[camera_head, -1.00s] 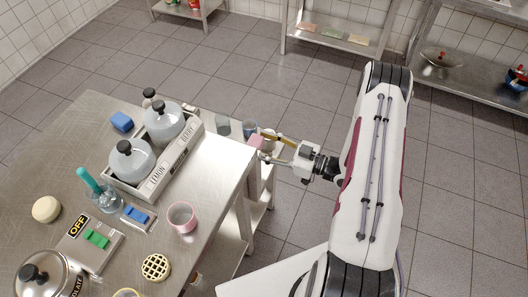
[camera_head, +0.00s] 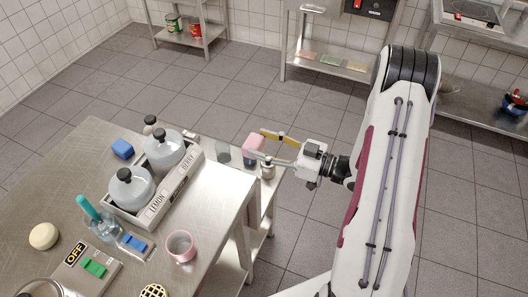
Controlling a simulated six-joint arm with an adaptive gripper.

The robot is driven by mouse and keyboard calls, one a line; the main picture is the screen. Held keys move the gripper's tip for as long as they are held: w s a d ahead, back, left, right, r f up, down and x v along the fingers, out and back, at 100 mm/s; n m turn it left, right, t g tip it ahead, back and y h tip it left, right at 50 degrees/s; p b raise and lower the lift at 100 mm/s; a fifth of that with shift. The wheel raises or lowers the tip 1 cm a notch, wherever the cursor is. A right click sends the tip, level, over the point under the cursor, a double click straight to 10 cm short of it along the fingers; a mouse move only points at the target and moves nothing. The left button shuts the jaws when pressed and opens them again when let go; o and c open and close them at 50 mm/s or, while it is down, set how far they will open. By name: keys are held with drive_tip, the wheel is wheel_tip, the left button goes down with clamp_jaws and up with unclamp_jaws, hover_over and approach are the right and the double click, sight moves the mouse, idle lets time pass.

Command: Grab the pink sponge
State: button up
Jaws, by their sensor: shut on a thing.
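The pink sponge (camera_head: 253,149) is a small block at the back right corner of the steel table. My gripper (camera_head: 258,146) reaches in from the right, with its fingers on the sponge. It is shut on the sponge and appears to hold it a little above the table. The fingers hide part of the sponge.
The steel table (camera_head: 215,205) has bare room near its right edge. A grey cup (camera_head: 223,154) stands left of the sponge. A crate (camera_head: 176,185) holds lidded jars.

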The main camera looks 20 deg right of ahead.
drive_tip(key=shift+r, duration=1)
